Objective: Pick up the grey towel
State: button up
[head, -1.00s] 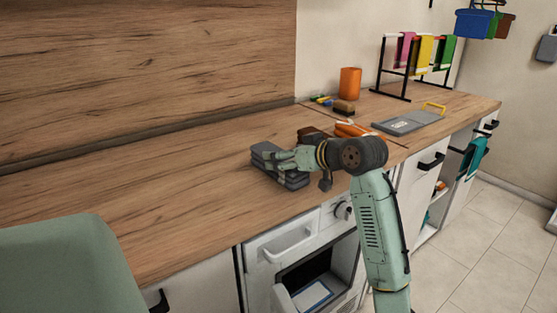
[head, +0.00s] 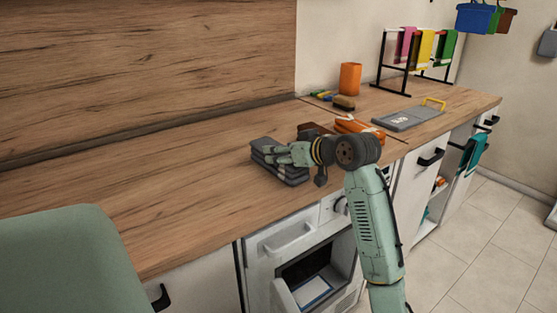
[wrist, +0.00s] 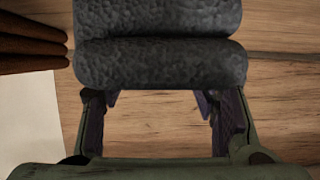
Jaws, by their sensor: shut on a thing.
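The grey towel (head: 283,174) is a folded dark grey stack on the wooden counter, left of my wrist in the head view. My gripper (head: 280,155) reaches it from the right and is shut on it. In the wrist view the textured grey towel (wrist: 160,62) fills the top middle as thick rolled folds. My gripper (wrist: 162,102) shows there with its two dark fingers running up to the towel's near fold; the towel hides their tips. I cannot tell whether the stack is clear of the counter.
Orange folded cloths (head: 358,127) lie right of my wrist, with a grey case (head: 408,118) beyond. An orange cup (head: 350,79) and a towel rack (head: 384,62) stand farther back. Brown folds (wrist: 30,42) lie beside the grey towel. The counter's left side is clear.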

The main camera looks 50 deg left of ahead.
jog(key=c, duration=0.4)
jog(key=shift+r, duration=0.2)
